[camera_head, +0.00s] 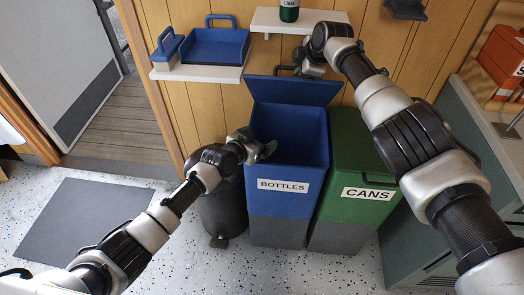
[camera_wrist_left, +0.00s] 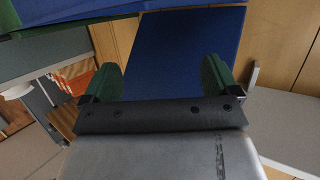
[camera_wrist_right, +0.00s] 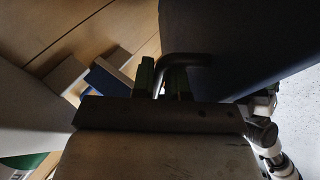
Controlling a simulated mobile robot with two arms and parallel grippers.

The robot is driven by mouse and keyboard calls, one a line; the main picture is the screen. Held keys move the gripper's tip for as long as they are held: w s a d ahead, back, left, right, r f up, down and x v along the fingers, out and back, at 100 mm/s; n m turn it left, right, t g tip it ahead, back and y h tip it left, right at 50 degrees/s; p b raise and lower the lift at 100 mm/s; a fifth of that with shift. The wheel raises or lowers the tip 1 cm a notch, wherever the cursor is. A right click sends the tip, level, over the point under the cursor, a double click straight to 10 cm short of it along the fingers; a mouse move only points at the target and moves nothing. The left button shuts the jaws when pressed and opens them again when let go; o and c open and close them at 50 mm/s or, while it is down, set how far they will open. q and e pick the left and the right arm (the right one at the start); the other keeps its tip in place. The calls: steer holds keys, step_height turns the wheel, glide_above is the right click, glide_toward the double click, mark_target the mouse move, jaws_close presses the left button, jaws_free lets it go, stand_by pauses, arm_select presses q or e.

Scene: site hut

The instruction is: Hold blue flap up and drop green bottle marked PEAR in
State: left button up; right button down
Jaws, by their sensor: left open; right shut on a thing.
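The blue flap (camera_head: 292,90) of the blue bin marked BOTTLES (camera_head: 283,205) is raised at the back, and the bin's mouth is open. My right gripper (camera_head: 298,70) is at the flap's top edge; in the right wrist view its fingers (camera_wrist_right: 164,82) are shut on the dark handle (camera_wrist_right: 183,59). My left gripper (camera_head: 264,149) is open and empty at the left side of the bin's mouth. Its spread fingers (camera_wrist_left: 162,80) have nothing between them in the left wrist view. A green bottle (camera_head: 289,10) on the upper shelf reads LIME. No bottle marked PEAR is visible.
A green bin marked CANS (camera_head: 362,185) stands right of the blue bin, and a dark round bin (camera_head: 222,212) stands left. A white shelf (camera_head: 200,74) holds a blue tray (camera_head: 217,48) and a blue-and-grey caddy (camera_head: 167,48). A grey mat (camera_head: 85,222) lies on the floor.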

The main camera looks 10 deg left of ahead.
steer(key=shift+d+f, duration=0.1)
steer(key=shift+d, duration=0.05)
arm_select(q)
steer(key=s+a+r, duration=0.1)
steer(key=s+a, duration=0.8)
steer(key=shift+s+a+r, duration=0.2)
steer(key=shift+s+r, duration=0.05)
steer(key=shift+r, duration=0.15)
